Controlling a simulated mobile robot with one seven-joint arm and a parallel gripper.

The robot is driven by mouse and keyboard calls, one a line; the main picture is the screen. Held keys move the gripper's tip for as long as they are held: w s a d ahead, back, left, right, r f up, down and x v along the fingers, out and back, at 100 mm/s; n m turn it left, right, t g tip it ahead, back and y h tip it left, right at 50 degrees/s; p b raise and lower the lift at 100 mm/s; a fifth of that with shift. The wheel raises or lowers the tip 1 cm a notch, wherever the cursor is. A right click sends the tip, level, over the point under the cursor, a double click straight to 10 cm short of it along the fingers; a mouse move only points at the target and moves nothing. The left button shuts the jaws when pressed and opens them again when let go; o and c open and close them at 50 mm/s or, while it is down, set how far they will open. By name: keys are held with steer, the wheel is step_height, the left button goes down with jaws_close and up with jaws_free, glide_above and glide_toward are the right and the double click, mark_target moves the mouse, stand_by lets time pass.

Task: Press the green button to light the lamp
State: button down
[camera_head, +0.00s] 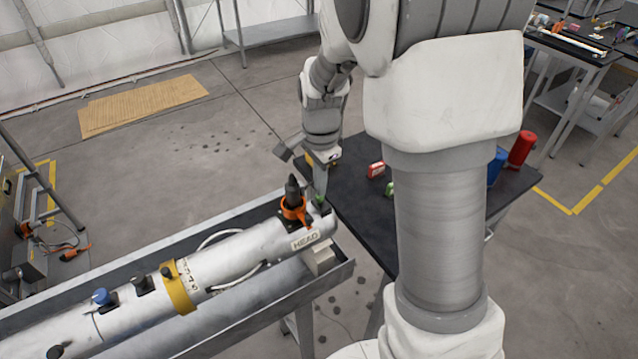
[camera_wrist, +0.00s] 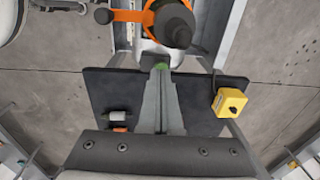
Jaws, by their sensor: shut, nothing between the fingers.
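My gripper (camera_head: 320,186) points down at the end of a large white cylinder (camera_head: 235,258) marked HEAD. Its fingers are shut and empty. A small green piece, seemingly the green button (camera_head: 319,199), shows right at the fingertips. In the wrist view the shut fingers (camera_wrist: 160,72) reach up to a green patch (camera_wrist: 161,66), which they partly cover. I cannot tell whether they touch it or press it. I cannot make out a lamp in either view.
A black fitting with an orange ring (camera_head: 294,208) stands on the cylinder, close left of my gripper. The cylinder lies in a grey metal trough (camera_head: 345,268). A black table (camera_head: 350,200) bears red, blue and green items. A yellow box (camera_wrist: 229,102) shows in the wrist view.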

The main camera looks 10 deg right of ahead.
mark_target(321, 199)
steer(key=shift+f, duration=0.6)
steer(key=shift+f+b, duration=0.5)
steer(key=shift+f, duration=0.2)
steer(key=shift+s+f, duration=0.25)
steer(key=shift+f, duration=0.2)
steer(key=shift+w+d+r, duration=0.1)
steer(key=shift+r, duration=0.45)
step_height(321, 199, up, 14)
steer(key=p, duration=0.3)
steer(key=shift+s, duration=0.2)
steer(key=shift+r, duration=0.1)
